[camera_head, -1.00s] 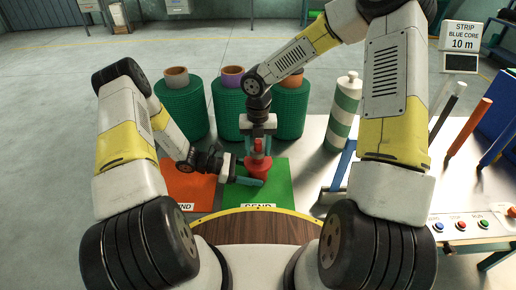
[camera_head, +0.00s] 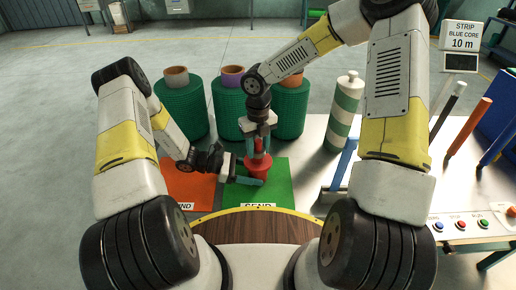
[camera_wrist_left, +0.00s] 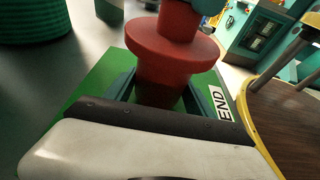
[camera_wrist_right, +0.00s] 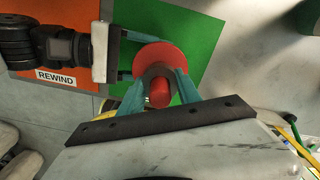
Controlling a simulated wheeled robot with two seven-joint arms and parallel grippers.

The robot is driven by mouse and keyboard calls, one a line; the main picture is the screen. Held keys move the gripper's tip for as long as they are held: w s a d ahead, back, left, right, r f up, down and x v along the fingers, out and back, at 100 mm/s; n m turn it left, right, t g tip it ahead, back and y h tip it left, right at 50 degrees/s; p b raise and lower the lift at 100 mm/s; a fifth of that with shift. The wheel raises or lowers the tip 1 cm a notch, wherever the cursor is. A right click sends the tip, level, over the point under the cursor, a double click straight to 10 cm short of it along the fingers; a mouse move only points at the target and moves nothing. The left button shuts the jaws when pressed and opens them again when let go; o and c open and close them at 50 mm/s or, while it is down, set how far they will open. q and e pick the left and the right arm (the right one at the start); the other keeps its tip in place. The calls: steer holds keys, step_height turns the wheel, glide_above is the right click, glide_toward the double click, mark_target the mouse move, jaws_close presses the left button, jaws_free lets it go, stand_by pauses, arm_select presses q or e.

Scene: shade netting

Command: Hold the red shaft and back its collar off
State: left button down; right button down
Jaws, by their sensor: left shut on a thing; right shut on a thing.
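The red shaft (camera_head: 257,168) stands upright over the green mat, with a wide round flange partway up. My left gripper (camera_head: 248,181) comes in low from the left and is shut on the shaft's lower part, below the flange, as the left wrist view also shows on the red body (camera_wrist_left: 165,70). My right gripper (camera_head: 258,147) points down from above and is shut on the red upper part, which I take for the collar (camera_wrist_right: 158,88). Its teal fingers hide much of that part. I cannot tell whether a gap shows between collar and shaft.
The green mat (camera_head: 278,190) lies under the shaft, with an orange mat (camera_head: 190,192) marked REWIND to its left. Several green net rolls (camera_head: 181,108) stand behind. A green-and-white striped roll (camera_head: 343,112) stands to the right. Coloured rods and a button panel are further right.

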mark_target(258, 140)
steer(key=shift+n, duration=0.5)
steer(key=c, duration=0.8)
jaws_free()
steer(key=shift+c, duration=0.2)
steer(key=shift+r, duration=2.5)
steer(key=o, duration=0.6)
steer(key=shift+c, duration=0.2)
